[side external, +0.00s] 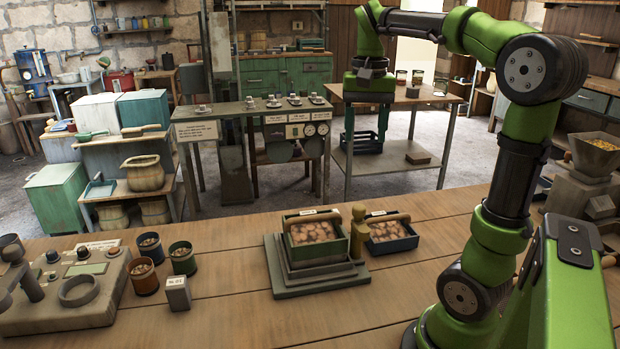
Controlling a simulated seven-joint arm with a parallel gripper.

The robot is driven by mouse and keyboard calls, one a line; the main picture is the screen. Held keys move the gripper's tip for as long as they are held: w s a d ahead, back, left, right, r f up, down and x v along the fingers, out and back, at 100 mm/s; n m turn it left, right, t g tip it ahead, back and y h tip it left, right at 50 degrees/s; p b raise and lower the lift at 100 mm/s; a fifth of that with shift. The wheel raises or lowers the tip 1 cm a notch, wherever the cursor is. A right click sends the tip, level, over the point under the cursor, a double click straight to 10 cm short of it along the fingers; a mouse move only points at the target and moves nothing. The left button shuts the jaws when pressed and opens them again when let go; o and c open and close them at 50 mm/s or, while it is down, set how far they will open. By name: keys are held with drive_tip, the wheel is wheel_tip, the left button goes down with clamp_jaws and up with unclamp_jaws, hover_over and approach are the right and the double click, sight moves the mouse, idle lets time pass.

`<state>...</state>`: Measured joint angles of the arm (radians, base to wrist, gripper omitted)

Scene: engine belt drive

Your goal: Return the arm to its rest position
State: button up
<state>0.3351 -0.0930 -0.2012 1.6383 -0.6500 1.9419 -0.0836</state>
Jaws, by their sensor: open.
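My gripper (367,128) hangs at the end of my green and black arm, in the upper middle of the side external view. It points down. Its two dark fingers are apart, with nothing seen between them. It is high above the wooden bench (230,312), clear of everything on it.
On the bench, a green tray of brown pieces (316,236) sits on a stepped grey stand (318,281). A blue tray (390,232) is beside it. Several small cups (143,277) and a control panel (85,270) stand at left. A hopper (594,156) is at right.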

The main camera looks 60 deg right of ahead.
drive_tip(key=shift+d, duration=0.1)
drive_tip(key=s+a+f+n+t+y, duration=0.1)
drive_tip(key=a+f+n+t, duration=0.2)
drive_tip(key=a, duration=0.7)
drive_tip(key=s+a+f+n+t+y, duration=0.1)
drive_tip(key=a+f+n+t, duration=0.3)
drive_tip(key=a, duration=0.5)
drive_tip(key=shift+s+a+f+n, duration=0.4)
drive_tip(key=shift+f+n, duration=0.3)
drive_tip(key=shift+f, duration=0.15)
